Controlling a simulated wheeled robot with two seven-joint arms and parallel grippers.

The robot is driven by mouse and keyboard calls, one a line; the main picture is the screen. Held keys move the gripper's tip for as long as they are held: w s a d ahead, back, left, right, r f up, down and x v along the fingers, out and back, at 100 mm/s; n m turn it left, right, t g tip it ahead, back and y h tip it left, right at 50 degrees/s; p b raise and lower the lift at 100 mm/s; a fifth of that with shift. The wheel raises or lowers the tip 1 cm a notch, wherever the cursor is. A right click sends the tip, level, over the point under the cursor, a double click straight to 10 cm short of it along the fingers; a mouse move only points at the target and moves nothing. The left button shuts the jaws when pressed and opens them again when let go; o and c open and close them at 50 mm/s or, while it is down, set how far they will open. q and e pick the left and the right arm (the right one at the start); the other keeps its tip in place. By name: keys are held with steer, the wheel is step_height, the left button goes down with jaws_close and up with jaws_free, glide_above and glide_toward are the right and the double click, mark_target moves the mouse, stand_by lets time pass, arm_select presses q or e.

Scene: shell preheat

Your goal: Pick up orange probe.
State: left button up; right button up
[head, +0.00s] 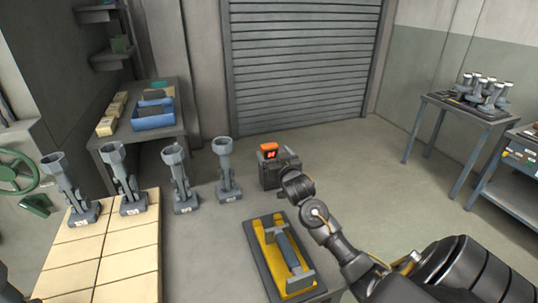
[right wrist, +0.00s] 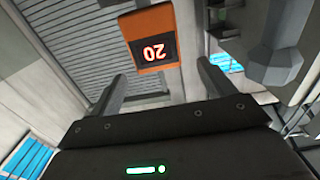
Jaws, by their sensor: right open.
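The orange probe (head: 269,151) is a small orange block with a dark face and glowing red digits. In the head view it shows just beyond my right gripper (head: 274,163). In the right wrist view the orange probe (right wrist: 152,52) reads 20 upside down and lies between the lines of the two open fingers (right wrist: 162,82), with a visible gap on each side. The jaws are empty, and I cannot tell how far beyond the fingertips the probe is. My left gripper is not in view.
Several grey stands with cups (head: 226,170) line the left, some on a cream-tiled table (head: 122,265). A yellow tray (head: 270,255) with a grey handled tool lies front centre. A blue bin (head: 153,120) stands back left. A table (head: 470,113) with grey parts stands right. Open floor lies between.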

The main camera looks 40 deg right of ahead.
mark_target(268, 145)
steer(key=shift+x, duration=0.75)
steer(key=shift+w+f, duration=0.1)
steer(key=shift+w, duration=0.25)
steer(key=shift+d, duration=0.1)
steer(key=shift+w+d+r+p, duration=0.1)
steer(key=shift+w+r+p, duration=0.1)
steer(key=shift+p, duration=0.2)
steer(key=p+x, duration=0.1)
steer(key=x, duration=0.2)
steer(key=shift+w+d+f, duration=0.15)
steer(key=shift+w+f, duration=0.05)
steer(key=shift+w+d+p, duration=0.15)
steer(key=shift+w+p, duration=0.2)
steer(key=shift+w, duration=0.15)
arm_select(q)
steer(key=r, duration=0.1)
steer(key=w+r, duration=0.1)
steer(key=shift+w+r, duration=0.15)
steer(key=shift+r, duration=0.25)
arm_select(e)
steer(key=shift+f, duration=0.1)
steer(key=shift+c, duration=0.4)
steer(key=c, duration=1.1)
